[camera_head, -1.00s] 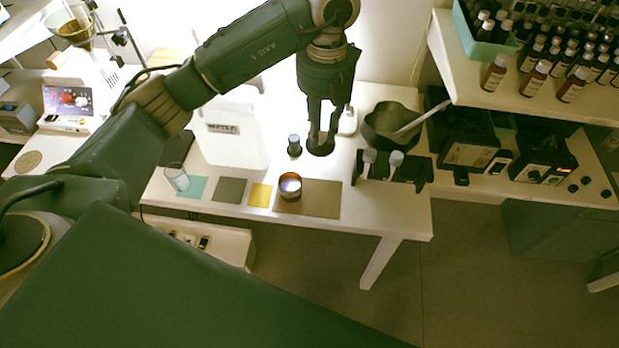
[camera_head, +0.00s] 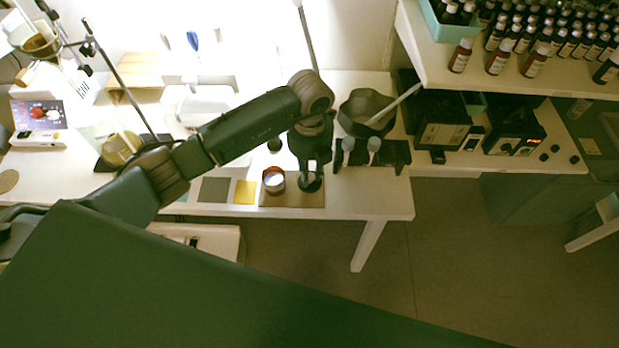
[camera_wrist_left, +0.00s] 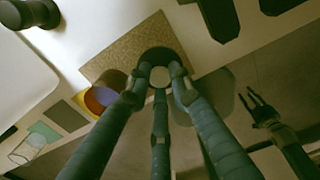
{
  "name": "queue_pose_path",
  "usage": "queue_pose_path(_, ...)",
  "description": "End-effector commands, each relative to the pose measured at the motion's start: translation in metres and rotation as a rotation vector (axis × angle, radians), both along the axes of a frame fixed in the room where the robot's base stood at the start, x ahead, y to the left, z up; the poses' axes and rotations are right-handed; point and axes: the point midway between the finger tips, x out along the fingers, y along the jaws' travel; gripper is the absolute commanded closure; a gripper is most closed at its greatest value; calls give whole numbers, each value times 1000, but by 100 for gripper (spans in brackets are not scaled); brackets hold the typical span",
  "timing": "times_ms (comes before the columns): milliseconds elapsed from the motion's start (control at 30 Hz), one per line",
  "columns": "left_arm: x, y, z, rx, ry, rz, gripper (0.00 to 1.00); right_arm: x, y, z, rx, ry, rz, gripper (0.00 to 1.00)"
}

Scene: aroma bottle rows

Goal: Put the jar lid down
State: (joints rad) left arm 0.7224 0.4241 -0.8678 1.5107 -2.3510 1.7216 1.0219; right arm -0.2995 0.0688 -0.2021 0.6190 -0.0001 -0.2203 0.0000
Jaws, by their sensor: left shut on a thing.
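My left gripper (camera_head: 312,172) points down and is shut on the dark round jar lid (camera_head: 311,185). The lid is over the right part of the brown mat (camera_head: 292,200); I cannot tell whether it touches the mat. In the left wrist view the lid (camera_wrist_left: 158,55) sits between the fingertips, with the mat (camera_wrist_left: 128,50) behind it. The open amber jar (camera_head: 273,182) stands upright on the mat, left of the lid and apart from it. It also shows in the left wrist view (camera_wrist_left: 100,98). My right gripper (camera_wrist_left: 256,106) appears only in the left wrist view, open and empty.
Yellow (camera_head: 245,192) and grey (camera_head: 214,190) pads lie left of the mat. A small dark-capped bottle (camera_head: 274,145) stands behind the jar. A dark rack (camera_head: 398,155) and a mortar (camera_head: 366,112) with a pestle stand to the right. The table's front edge is close to the mat.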

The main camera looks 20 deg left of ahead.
Motion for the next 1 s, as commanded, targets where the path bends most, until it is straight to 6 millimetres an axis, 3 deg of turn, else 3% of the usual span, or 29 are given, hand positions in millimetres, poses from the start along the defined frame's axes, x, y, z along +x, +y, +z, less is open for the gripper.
queue_pose_path(200,-2,0,-32,1,5,1,97,0,-2,5,-3,-1,3,60)
queue_pose_path(633,-1,1,-40,1,2,0,97,1,-13,1,-14,-1,1,60)
queue_pose_path(667,-1,0,-39,0,2,0,76,1,-13,2,-15,-1,1,60)
queue_pose_path(733,-1,1,-39,0,2,0,62,1,-13,3,-15,-1,1,60)
queue_pose_path(1000,-1,1,-38,1,2,0,61,1,-13,3,-14,-2,1,60)
